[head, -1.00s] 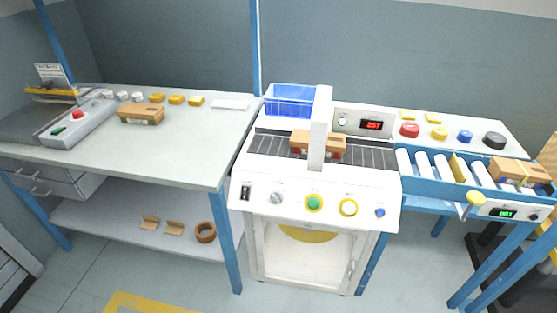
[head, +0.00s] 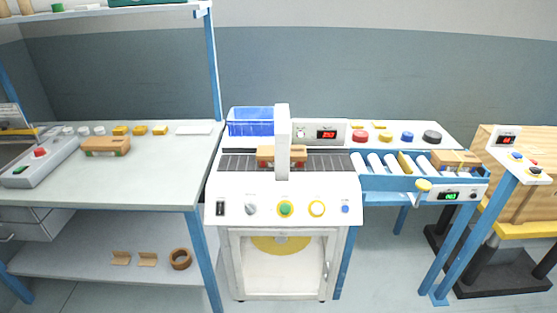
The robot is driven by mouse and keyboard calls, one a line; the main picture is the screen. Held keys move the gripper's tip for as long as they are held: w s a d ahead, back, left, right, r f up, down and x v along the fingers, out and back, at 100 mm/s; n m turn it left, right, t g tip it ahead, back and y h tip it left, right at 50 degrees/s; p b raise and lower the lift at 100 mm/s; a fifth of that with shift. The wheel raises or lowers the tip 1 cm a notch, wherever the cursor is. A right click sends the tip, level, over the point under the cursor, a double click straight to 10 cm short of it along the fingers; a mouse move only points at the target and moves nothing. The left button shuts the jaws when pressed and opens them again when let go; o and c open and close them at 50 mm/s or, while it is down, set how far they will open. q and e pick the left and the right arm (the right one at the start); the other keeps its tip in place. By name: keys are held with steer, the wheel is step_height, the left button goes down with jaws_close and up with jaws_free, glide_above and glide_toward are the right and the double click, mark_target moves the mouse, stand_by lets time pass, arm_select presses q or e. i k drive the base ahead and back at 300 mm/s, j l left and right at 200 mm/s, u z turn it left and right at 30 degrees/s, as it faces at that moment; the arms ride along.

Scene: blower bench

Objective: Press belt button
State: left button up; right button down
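The white blower machine (head: 230,212) stands in the middle of the head view. Which one is the belt button cannot be read. A brown part (head: 266,154) sits on the dark slatted belt (head: 325,162), partly hidden behind the white upright post (head: 282,140). Neither of my grippers is in view.
A blue bin (head: 250,128) stands behind the belt. A roller conveyor (head: 375,163) with a brown part (head: 455,160) adjoins on the right. The left bench (head: 150,180) holds another brown part (head: 105,145) and a control box (head: 40,165). A post with a small panel (head: 520,165) stands far right.

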mark_target(318, 209)
steer(key=l+u, duration=0.25)
steer(key=l, duration=0.4)
steer(key=l+u, duration=0.25)
steer(key=l, duration=0.4)
